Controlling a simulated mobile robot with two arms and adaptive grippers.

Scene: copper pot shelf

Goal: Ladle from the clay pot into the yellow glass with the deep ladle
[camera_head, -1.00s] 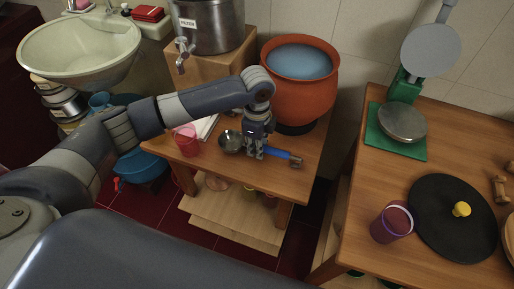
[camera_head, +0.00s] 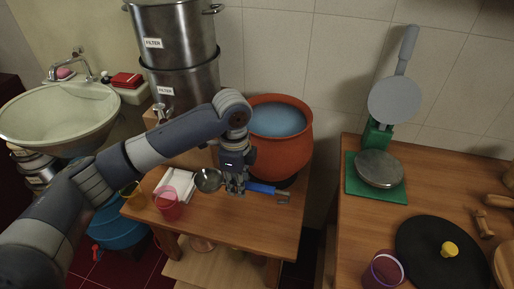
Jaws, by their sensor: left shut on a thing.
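My left gripper (camera_head: 236,189) is shut on the deep ladle, which has a round metal bowl (camera_head: 208,180) on the left and a blue handle (camera_head: 262,188) on the right. The ladle lies roughly level, seemingly just above the small wooden table. The clay pot (camera_head: 286,155), orange-red and full of bluish liquid (camera_head: 276,121), stands behind and right of the gripper. The yellow glass (camera_head: 132,194) is at the table's left edge, partly hidden by my left arm. My right gripper is out of view.
A pink glass (camera_head: 167,206) stands near the table's front left, by a white cloth or paper (camera_head: 178,184). A steel filter (camera_head: 184,88) stands behind.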

